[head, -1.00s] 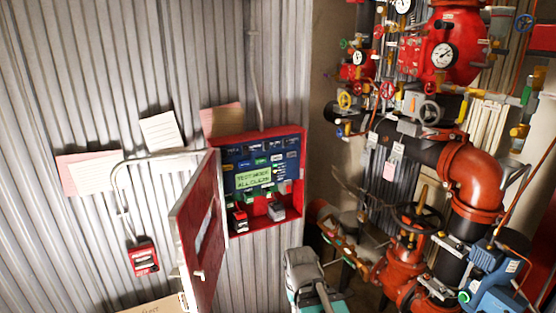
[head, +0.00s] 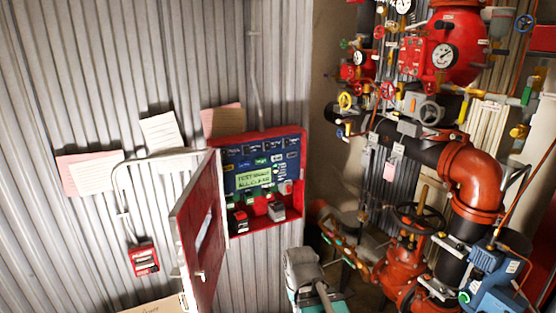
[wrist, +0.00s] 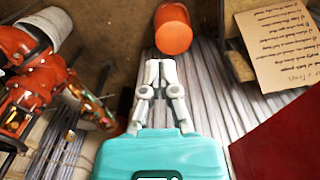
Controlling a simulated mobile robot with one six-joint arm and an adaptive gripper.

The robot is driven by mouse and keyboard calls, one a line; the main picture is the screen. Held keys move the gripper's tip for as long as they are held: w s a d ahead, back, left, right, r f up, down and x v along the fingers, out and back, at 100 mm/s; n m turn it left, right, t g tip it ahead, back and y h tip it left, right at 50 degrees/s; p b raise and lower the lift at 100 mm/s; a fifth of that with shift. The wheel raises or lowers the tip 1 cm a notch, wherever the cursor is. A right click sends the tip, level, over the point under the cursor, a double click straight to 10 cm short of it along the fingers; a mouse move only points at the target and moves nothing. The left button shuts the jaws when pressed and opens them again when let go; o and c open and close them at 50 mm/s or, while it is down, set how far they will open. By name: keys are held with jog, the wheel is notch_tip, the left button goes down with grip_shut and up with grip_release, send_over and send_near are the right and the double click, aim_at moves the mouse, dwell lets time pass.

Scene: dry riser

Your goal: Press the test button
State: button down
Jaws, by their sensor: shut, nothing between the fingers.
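The red alarm panel (head: 265,222) hangs on the corrugated wall in the head view, its red door (head: 200,235) swung open to the left. Its blue face carries small buttons and a green display (head: 254,177) that seems to read test mode, all clear. I cannot tell which button is the test button. My arm shows below the panel, apart from it; the fingertips cannot be made out there. In the wrist view my gripper (wrist: 161,66) is shut and empty, with white fingers on a teal body. No panel buttons show in that view.
A red call point (head: 144,259) hangs left of the door. Red pipes and valves (head: 470,180) crowd the right side. The wrist view shows an orange bucket (wrist: 173,30) beyond the fingertips, a paper sheet (wrist: 278,45) and a red surface (wrist: 285,140) at right.

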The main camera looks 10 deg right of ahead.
aim_at(282, 159)
jog(key=w+d+r+n+t+h+p, duration=0.3)
jog(key=w+d+r+n, duration=0.15)
jog(key=w, duration=0.55)
jog(key=w+d+r+n+t+h+p, duration=0.3)
jog(key=w+r, duration=0.3)
jog(key=w, duration=0.4)
jog(key=w+a+r+n+t+h+p, duration=0.1)
jog(key=w+r+n+t+p, duration=0.3)
jog(key=w+r+n+t, duration=0.3)
jog(key=w+r+n, duration=0.4)
jog(key=w+r, duration=0.3)
jog(key=w, duration=0.2)
jog(key=shift+w+a+r+p, duration=0.15)
jog(key=shift+a+r+p, duration=0.1)
jog(key=shift+r+p, duration=0.05)
jog(key=shift+w+a, duration=0.4)
jog(key=shift+w, duration=1)
jog(key=shift+w+a, duration=0.35)
jog(key=shift+w, duration=1.1)
jog(key=shift+w+a, duration=0.4)
jog(key=shift+w, duration=1)
jog(key=shift+w, duration=0.1)
jog(key=shift+w+a, duration=0.1)
jog(key=shift+w, duration=0.2)
